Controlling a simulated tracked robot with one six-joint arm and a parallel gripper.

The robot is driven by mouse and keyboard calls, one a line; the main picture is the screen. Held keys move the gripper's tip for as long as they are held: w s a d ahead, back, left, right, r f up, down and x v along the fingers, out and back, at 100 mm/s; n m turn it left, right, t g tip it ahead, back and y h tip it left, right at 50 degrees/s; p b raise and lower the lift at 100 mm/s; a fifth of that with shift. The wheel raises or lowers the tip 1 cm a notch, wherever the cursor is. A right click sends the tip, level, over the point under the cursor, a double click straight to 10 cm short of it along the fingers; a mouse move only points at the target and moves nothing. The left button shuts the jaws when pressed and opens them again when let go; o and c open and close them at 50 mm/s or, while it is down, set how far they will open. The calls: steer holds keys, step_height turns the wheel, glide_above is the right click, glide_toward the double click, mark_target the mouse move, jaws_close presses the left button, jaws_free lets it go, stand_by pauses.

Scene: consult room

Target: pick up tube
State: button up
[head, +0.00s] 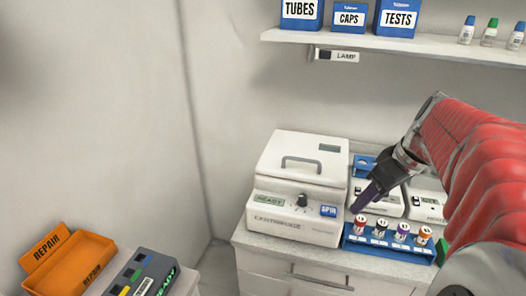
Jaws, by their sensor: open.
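Several tubes stand upright in a blue rack on the counter at the lower right. From left to right I see a red-capped tube (360,222), a black-capped tube (380,227), a purple-capped tube (402,232) and an orange-capped tube (424,235). The blue rack (388,248) is at the counter's front edge. My gripper (362,204) comes in from the right, pointing down and left. Its tips appear just above the red cap; I cannot tell the exact gap. It is open, and I see nothing held in it.
A white centrifuge (295,222) with its lid shut stands left of the rack. White devices (383,199) stand behind the rack. A shelf (420,44) with blue boxes hangs above. An orange repair tray (85,265) is at the lower left.

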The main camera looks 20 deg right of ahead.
glide_toward(362, 219)
steer(key=v, duration=0.3)
steer(key=shift+s+d+r+n, duration=0.1)
steer(key=shift+s+d+n, duration=0.1)
steer(key=shift+s+n, duration=0.1)
steer(key=shift+x, duration=4.35)
steer(key=shift+w+a, duration=0.1)
steer(key=shift+w, duration=0.1)
steer(key=shift+x, duration=2.5)
steer(key=shift+w, duration=0.15)
steer(key=shift+r, duration=0.1)
steer(key=shift+c, duration=0.4)
jaws_close()
